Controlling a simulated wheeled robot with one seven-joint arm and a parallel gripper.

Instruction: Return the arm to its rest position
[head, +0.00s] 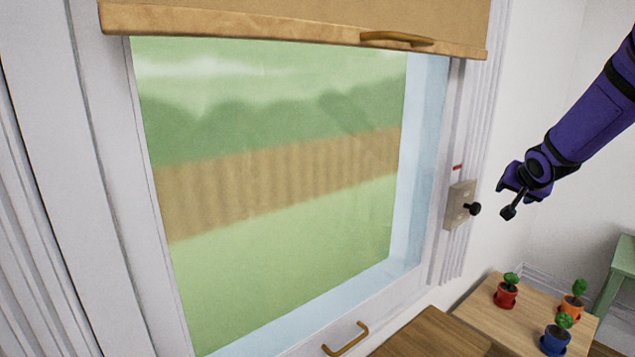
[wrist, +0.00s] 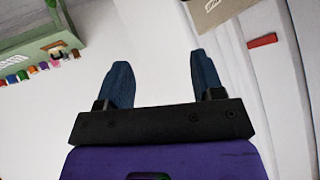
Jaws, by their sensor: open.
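My arm is purple and reaches in from the upper right of the head view. My gripper (head: 504,200) is just right of a beige wall box (head: 458,204) with a black knob (head: 473,209), and looks apart from it. In the wrist view, my gripper (wrist: 166,75) shows two blue fingers spread wide, with only pale wall between them. The wall box (wrist: 211,12) shows at the top of that view, beyond the right finger.
A window (head: 280,150) with a raised tan blind (head: 290,22) fills the left. A wooden table (head: 478,302) below my gripper holds red (head: 506,295), orange (head: 571,306) and blue (head: 555,339) plant pots. A green piece of furniture (head: 624,256) stands at right.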

